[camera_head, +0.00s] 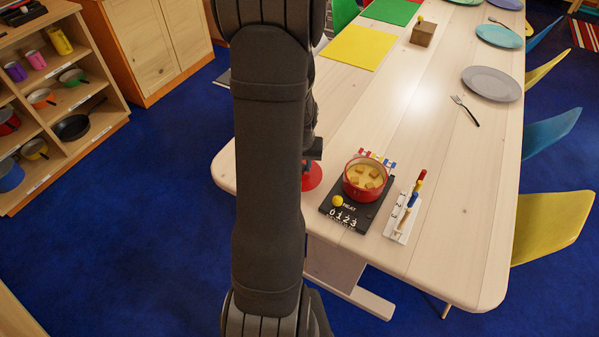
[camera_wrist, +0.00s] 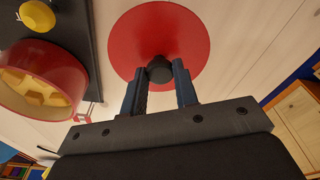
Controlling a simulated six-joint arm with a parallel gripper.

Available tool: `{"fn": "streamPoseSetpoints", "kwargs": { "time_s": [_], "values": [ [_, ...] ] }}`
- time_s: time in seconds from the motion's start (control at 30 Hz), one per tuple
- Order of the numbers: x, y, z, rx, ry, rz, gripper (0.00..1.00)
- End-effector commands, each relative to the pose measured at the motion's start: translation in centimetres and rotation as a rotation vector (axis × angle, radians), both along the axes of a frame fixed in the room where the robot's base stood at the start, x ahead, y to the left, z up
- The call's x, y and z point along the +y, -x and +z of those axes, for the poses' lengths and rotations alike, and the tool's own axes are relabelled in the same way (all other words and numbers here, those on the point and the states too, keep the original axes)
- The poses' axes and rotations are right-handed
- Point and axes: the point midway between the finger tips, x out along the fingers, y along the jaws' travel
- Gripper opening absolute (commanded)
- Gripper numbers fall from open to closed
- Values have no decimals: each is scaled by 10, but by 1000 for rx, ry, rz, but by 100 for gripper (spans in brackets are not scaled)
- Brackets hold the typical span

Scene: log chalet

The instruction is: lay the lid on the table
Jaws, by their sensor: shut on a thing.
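The red lid (camera_wrist: 160,35) with a black knob (camera_wrist: 159,70) shows in the wrist view. My gripper (camera_wrist: 160,85) is shut on the knob, with a dark finger on each side of it. In the head view only a red edge of the lid (camera_head: 312,176) shows beside my arm, left of the pot; the rest is hidden. The pale wooden table (camera_head: 440,200) lies below the lid. I cannot tell whether the lid touches the table. The red pot (camera_head: 365,180) is uncovered, with brown cubes in yellow contents, and stands on a black heat plate (camera_head: 327,208).
A white rack (camera_head: 402,222) with coloured-handled forks stands right of the pot. Plates (camera_head: 492,83), a fork (camera_head: 466,110), a yellow mat (camera_head: 359,47) and a wooden block (camera_head: 423,33) lie farther back. Bare tabletop lies between them.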

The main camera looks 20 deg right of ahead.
Motion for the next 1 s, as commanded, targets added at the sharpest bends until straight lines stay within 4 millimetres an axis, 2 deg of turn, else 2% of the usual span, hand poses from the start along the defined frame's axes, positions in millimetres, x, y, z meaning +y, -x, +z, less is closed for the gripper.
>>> {"fn": "streamPoseSetpoints", "kwargs": {
  "time_s": [0.17,0.5,0.83,0.87,0.97,1.0],
  "values": [
    [4,-4,-7,2,-1,0,2],
    [3,-4,-44,1,0,-1,2],
    [3,-4,-46,1,0,-1,2],
    [3,-4,-47,1,0,-1,29],
    [3,-4,-46,0,1,-1,49],
    [3,-4,-46,0,1,-1,49]
  ]
}}
